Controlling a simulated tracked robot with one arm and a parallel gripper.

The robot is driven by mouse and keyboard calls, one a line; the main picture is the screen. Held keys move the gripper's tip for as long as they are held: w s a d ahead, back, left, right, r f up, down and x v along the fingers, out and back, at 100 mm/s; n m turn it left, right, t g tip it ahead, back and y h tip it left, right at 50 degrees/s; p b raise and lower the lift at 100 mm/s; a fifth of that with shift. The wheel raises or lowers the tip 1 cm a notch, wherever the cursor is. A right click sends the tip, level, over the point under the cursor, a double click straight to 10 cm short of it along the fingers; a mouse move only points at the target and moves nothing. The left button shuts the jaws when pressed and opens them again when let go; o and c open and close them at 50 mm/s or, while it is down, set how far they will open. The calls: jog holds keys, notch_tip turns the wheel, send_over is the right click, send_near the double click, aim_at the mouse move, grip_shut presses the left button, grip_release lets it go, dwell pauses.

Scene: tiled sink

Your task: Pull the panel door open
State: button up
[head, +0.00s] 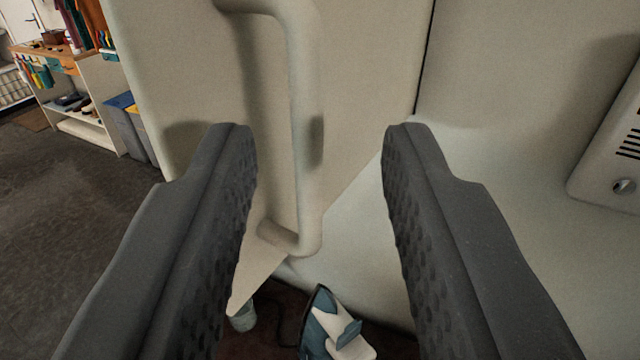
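The panel door (362,75) is a cream panel filling the upper middle of the view. Its vertical bar handle (309,130) is the same cream colour and is fixed to the panel at top and bottom. My gripper (318,150) is open, with one dark ridged finger on each side of the handle in the picture. The handle appears between the fingers, nearer the left one, and neither finger visibly touches it. A dark gap line runs along the door's right edge. The door's lower edge slants over a dark space below, so it seems to stand partly ajar.
An iron (335,328) and a small light cup-like container (243,318) sit on the dark surface below the door. A vented box (612,150) is on the wall at right. Shelves (85,110) and bins (130,125) stand far left, beyond open grey floor (70,220).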

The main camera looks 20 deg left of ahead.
jog(key=shift+p+v, duration=0.3)
jog(key=shift+v, duration=0.95)
jog(key=shift+c, duration=0.3)
